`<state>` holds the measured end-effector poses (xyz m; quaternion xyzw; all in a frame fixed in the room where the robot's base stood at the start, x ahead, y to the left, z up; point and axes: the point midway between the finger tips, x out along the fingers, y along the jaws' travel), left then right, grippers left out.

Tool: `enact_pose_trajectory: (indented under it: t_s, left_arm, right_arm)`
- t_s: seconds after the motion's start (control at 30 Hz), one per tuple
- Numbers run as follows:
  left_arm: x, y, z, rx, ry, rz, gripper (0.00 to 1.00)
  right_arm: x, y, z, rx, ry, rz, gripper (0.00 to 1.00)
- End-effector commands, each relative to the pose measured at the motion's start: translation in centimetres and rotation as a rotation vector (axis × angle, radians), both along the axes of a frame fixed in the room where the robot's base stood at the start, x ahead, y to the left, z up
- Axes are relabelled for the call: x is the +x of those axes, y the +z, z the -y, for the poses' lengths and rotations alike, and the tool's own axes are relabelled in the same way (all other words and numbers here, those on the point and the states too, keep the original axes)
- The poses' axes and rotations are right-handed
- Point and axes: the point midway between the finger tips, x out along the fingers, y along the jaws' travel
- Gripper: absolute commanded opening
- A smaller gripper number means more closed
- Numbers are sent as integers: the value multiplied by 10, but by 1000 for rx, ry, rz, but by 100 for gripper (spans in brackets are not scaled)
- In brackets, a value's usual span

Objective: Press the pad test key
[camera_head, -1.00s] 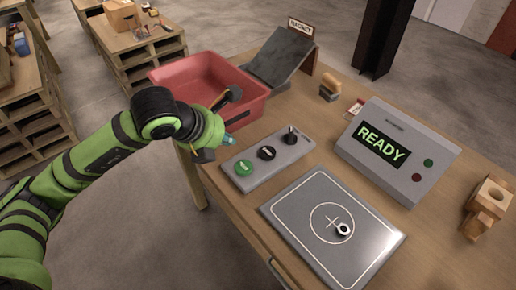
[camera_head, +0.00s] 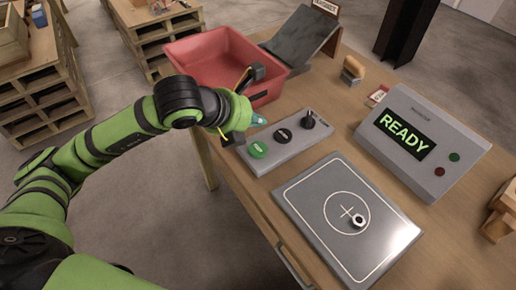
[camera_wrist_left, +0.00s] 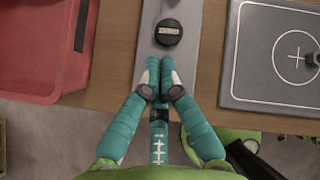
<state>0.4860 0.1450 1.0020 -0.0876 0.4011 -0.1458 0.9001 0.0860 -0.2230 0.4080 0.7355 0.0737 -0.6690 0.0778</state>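A grey key panel (camera_head: 285,143) on the table carries a green key (camera_head: 258,150), a black key (camera_head: 283,135) and a black knob or lever (camera_head: 309,119). The key labels are too small to read surely. My left gripper (camera_head: 258,120) points over the panel's left side, near the green key, and seems to be above the panel. In the left wrist view its teal fingers (camera_wrist_left: 160,64) are together with nothing between them. The black key (camera_wrist_left: 169,32) lies just beyond their tips; the green key is hidden there. My right gripper is not in view.
A grey pad (camera_head: 312,215) with a circle, cross and small metal ring (camera_head: 358,220) lies right of the panel. A console (camera_head: 420,140) reads READY. A red bin (camera_head: 225,62) and a dark sloped tray (camera_head: 300,45) stand behind. Wooden blocks sit nearby.

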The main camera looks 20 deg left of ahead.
Motion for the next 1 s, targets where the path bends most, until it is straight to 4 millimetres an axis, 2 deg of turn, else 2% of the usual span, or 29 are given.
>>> enact_pose_trajectory:
  t_s: [0.03,0.27,0.3,0.4,0.57,1.0]
  left_arm:
    - [0,-11,-1,1,1,-3,0]
    - [0,-45,-1,1,1,-3,0]
    - [0,-53,0,-1,1,0,0]
    - [0,-62,0,0,0,0,0]
    - [0,-67,0,0,0,0,0]
    - [0,-66,0,0,0,0,0]
  right_arm:
    - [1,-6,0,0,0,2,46]
    - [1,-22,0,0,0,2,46]
    - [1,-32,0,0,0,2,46]
    - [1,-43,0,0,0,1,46]
    - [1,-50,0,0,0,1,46]
    - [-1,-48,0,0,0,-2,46]
